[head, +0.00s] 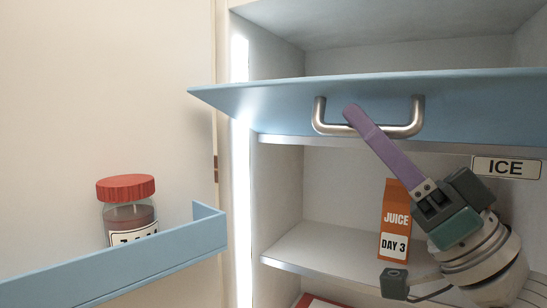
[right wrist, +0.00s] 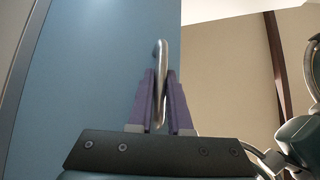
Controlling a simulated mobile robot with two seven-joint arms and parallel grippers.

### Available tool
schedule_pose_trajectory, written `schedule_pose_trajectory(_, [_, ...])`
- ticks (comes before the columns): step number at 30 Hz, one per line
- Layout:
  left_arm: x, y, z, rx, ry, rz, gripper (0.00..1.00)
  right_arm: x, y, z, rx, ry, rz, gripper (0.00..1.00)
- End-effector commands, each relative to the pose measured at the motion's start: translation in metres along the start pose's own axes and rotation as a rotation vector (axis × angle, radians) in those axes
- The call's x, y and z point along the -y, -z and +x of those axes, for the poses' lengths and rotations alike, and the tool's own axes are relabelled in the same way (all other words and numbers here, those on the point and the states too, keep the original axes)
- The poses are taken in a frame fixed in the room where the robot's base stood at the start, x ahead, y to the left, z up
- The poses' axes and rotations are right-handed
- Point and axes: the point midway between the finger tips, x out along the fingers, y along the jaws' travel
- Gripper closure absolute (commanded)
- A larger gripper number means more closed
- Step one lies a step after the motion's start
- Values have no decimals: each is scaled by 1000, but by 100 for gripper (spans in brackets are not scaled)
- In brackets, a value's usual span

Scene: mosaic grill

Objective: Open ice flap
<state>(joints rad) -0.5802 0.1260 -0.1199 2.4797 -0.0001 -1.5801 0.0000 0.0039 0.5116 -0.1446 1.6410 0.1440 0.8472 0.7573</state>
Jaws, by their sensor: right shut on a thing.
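The ice flap (head: 270,108) is a light blue panel across the upper compartment of the fridge. It is tilted out, with its top edge away from the compartment and a gap open above it. A metal bar handle (head: 402,130) is on its front. My right gripper (head: 352,112) has its purple fingers shut on the handle. In the right wrist view the fingers (right wrist: 162,105) stand on either side of the handle bar (right wrist: 160,75), with the blue flap (right wrist: 85,70) beside them. My left gripper is not in view.
An orange juice carton (head: 395,218) stands on the shelf (head: 325,250) behind my right arm. At left, a red-lidded jar (head: 127,205) stands in the blue door bin (head: 130,262).

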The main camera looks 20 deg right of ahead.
Motion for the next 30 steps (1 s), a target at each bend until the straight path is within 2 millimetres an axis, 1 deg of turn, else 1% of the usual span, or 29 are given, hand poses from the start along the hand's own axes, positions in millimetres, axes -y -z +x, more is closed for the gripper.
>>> schedule_pose_trajectory(1, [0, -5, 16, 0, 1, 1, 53, -2, -9, -9, 2, 20, -21, 100])
schedule_pose_trajectory(6, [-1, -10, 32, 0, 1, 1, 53, -3, -15, -14, 3, 69, -70, 100])
schedule_pose_trajectory(9, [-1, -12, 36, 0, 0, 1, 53, -3, -16, -16, 3, 86, -87, 100])
schedule_pose_trajectory(14, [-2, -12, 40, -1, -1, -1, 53, -3, -16, -16, 1, 100, -100, 100])
schedule_pose_trajectory(25, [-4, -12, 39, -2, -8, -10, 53, -3, -16, -16, 1, 102, -102, 100])
schedule_pose_trajectory(26, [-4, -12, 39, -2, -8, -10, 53, -3, -16, -16, 1, 102, -102, 82])
schedule_pose_trajectory(30, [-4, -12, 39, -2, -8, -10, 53, -3, -16, -16, 1, 101, -102, 66])
